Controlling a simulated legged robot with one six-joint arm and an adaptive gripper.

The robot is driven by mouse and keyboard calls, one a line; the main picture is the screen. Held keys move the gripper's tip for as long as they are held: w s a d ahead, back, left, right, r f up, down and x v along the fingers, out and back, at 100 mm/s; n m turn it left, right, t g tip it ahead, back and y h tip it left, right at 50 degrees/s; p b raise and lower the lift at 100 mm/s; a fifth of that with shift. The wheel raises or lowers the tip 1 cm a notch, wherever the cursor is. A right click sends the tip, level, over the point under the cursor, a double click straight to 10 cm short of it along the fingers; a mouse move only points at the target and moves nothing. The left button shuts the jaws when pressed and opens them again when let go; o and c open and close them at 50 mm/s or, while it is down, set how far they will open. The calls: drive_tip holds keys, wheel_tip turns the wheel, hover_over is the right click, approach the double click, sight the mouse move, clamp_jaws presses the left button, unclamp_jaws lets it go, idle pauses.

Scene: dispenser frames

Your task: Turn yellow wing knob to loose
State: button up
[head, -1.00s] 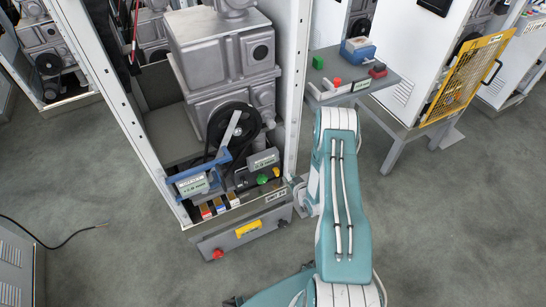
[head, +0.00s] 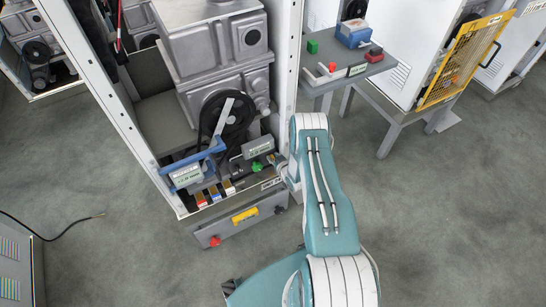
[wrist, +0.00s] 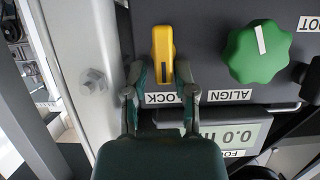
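The yellow wing knob (wrist: 163,45) shows in the wrist view on a dark panel, standing lengthwise with its dark mark at the end beside an upside-down label reading LOCK. My gripper (wrist: 161,73) is open, with one finger on each side of the knob's lower half. A narrow gap shows beside the left finger; the right finger is very close, and I cannot tell if it touches. In the head view my gripper (head: 281,167) is at the panel's right end, small and partly hidden by my arm; I cannot make out the yellow knob there.
A green knob (wrist: 258,52) sits right of the yellow one, above an ALIGN label and a display (wrist: 235,132). A metal post (wrist: 88,70) with a bolt stands close on the left. In the head view, a black pulley (head: 228,117) and blue-handled device (head: 187,173) are nearby.

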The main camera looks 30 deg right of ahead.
drive_tip(key=shift+w+a, duration=0.25)
drive_tip(key=shift+a, duration=0.05)
drive_tip(key=shift+d, duration=0.1)
clamp_jaws()
drive_tip(key=shift+f, duration=0.1)
